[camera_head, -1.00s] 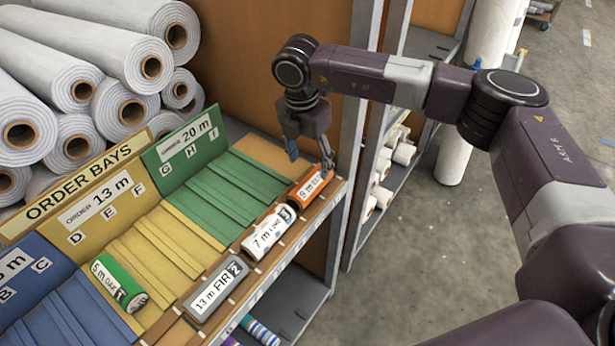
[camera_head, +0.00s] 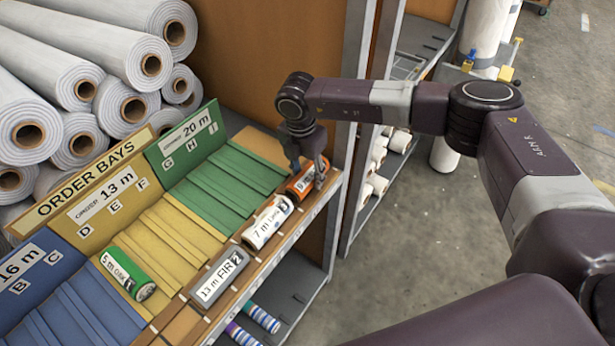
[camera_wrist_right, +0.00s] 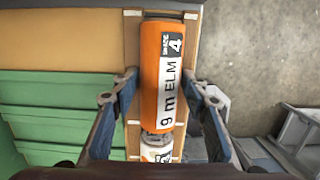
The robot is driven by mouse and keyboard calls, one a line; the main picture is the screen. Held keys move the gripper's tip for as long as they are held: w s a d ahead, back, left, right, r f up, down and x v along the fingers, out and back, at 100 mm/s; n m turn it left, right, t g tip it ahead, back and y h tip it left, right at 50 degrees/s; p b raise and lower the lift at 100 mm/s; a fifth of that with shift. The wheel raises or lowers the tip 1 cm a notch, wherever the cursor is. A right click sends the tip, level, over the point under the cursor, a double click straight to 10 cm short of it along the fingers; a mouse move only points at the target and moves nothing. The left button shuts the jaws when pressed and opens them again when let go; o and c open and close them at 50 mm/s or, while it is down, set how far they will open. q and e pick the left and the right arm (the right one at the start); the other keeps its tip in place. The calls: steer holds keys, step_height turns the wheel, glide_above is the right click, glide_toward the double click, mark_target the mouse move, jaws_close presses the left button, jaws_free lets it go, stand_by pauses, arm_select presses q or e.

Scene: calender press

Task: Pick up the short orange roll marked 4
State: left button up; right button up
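The short orange roll (camera_head: 302,187) lies at the far right end of the front ledge. In the right wrist view the orange roll (camera_wrist_right: 150,70) has a white label reading "9 m ELM" and a black-and-white shade tag with a 4. My right gripper (camera_head: 307,174) is over the roll, pointing down. In the right wrist view my right gripper (camera_wrist_right: 163,78) is open, with one finger on each side of the roll. The left finger shows a thin gap to the roll; contact on the right side cannot be told. My left gripper is not in view.
A white 7 m roll (camera_head: 267,222) lies close to the orange roll's near end, then a grey 13 m FIR roll (camera_head: 219,276). A green 5 m roll (camera_head: 127,273) rests on the yellow bay. A metal post (camera_head: 352,110) stands just right of my gripper.

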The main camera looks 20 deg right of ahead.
steer(key=c, duration=0.7)
steer(key=shift+r, duration=0.1)
